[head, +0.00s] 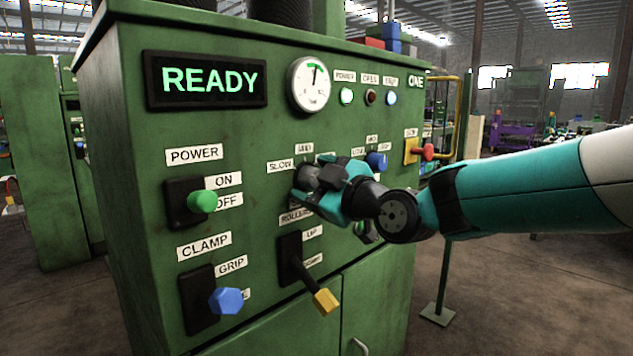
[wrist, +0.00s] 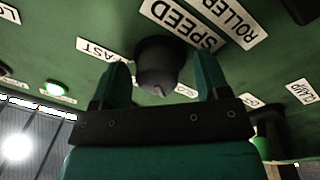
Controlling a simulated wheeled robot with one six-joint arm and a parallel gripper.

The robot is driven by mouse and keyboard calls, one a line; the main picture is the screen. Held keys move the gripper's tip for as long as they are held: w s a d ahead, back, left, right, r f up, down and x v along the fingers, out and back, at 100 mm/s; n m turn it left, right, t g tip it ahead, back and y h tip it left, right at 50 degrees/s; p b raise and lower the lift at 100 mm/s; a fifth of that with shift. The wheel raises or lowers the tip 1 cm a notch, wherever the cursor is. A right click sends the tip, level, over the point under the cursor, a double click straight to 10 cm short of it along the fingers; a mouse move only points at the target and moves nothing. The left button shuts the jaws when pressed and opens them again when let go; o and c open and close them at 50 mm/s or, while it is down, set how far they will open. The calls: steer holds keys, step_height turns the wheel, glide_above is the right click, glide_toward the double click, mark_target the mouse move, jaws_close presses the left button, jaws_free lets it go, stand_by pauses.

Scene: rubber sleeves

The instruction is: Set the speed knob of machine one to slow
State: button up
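Machine one is the green cabinet (head: 130,120) marked ONE, with a READY display (head: 205,80). My gripper (head: 318,180) is at its front panel, by the SLOW label (head: 280,166), and mostly hides the speed knob in the head view. In the wrist view the dark round speed knob (wrist: 157,65) lies between the two teal fingers of my gripper (wrist: 160,68). The fingers are open, with a gap on each side of the knob. The SPEED label (wrist: 180,22) and FAST label (wrist: 95,49) are beside it. I cannot tell the knob's setting for sure.
A green POWER knob (head: 202,201), a blue CLAMP knob (head: 226,301) and a yellow-tipped ROLLERS lever (head: 325,300) stick out nearby. A blue knob (head: 377,160) and a red knob (head: 424,152) are to the right. Open floor (head: 500,300) lies right of the cabinet.

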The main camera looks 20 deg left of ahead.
steer(key=shift+d, duration=0.1)
steer(key=b+v, duration=0.1)
steer(key=v, duration=1.6)
steer(key=shift+b, duration=0.35)
steer(key=shift+s+d, duration=0.15)
steer(key=shift+s, duration=0.05)
